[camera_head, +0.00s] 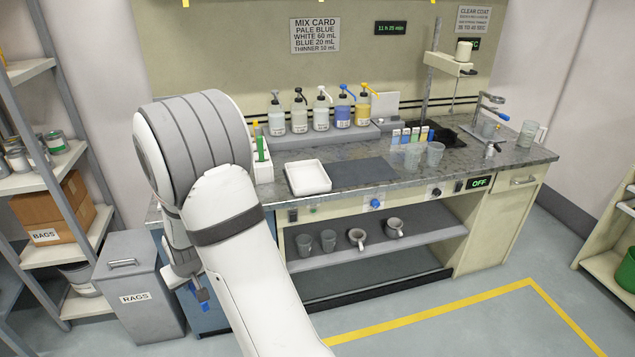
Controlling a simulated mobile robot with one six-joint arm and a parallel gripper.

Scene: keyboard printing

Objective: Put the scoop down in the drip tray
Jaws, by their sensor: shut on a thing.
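My gripper (194,284) hangs low at the left, in front of the blue cabinet under the bench's left end. My large white arm hides much of it. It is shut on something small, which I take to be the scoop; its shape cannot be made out. A shallow white tray (307,177), apparently the drip tray, lies empty on the left part of the bench top. My gripper is below the bench top, to the left of this tray and apart from it.
Pump bottles (321,110) stand on a raised ledge behind the tray. A dark mat (362,172) and clear cups (435,154) are to its right. Mugs (357,238) sit on the shelf below. A grey rags bin (139,290) stands left of the bench.

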